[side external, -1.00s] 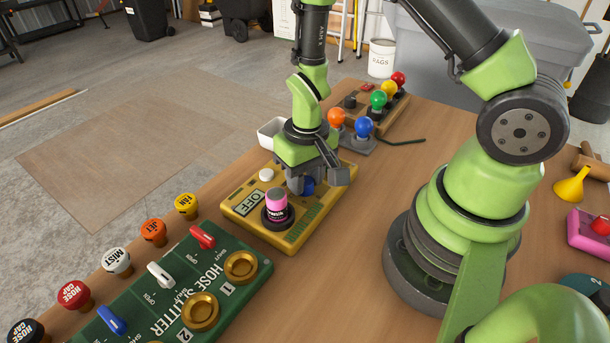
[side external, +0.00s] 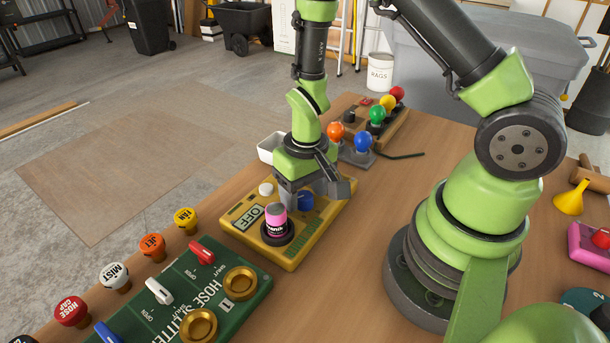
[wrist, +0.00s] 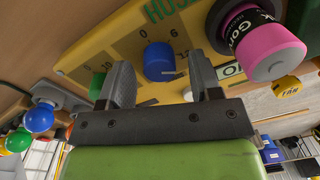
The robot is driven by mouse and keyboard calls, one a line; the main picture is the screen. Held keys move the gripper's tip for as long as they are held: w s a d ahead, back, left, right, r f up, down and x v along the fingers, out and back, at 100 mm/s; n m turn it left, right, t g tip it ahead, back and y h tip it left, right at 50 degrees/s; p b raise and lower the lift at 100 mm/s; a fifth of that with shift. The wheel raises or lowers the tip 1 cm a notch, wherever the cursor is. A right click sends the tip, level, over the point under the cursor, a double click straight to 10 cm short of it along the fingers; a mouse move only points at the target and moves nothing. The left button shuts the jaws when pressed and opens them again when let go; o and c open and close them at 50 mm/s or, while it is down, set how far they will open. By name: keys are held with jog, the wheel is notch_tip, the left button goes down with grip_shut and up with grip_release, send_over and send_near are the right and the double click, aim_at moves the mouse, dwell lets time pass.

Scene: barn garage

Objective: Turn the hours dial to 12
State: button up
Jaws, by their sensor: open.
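The yellow timer box (side external: 318,222) lies on the bench with an OFF display. Its blue dial (side external: 305,201) is also in the wrist view (wrist: 158,62), beside printed numbers including 0 and 6 and lettering beginning "HOU". I cannot read where the dial points. My gripper (side external: 314,194) is open over the box at the blue dial. In the wrist view the dial shows between the two fingers, with gaps on both sides; contact is not visible. A green dial (wrist: 97,85) is partly hidden behind the left finger.
A pink-topped can (side external: 277,217) stands on the box near a white button (side external: 266,189). A green hose splitter board (side external: 185,297) lies in front. Orange and blue bulbs (side external: 362,141) stand behind, near a white tray (side external: 268,150). Bare bench lies right of the box.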

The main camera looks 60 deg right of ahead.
notch_tip(320, 180, up, 10)
jog(key=shift+d+f, duration=0.15)
jog(key=shift+d, duration=0.05)
jog(key=shift+s, duration=0.1)
dwell(0.3)
notch_tip(320, 180, up, 12)
jog(key=t, duration=0.4)
send_over(306, 194)
jog(key=s+a, duration=0.1)
jog(key=s, duration=0.3)
jog(key=s+a+r+t+y, duration=0.1)
jog(key=s+r+t, duration=0.2)
jog(key=s+r, duration=0.2)
jog(key=shift+s+a+y, duration=0.3)
jog(key=shift+s, duration=0.55)
jog(key=shift+r, duration=0.1)
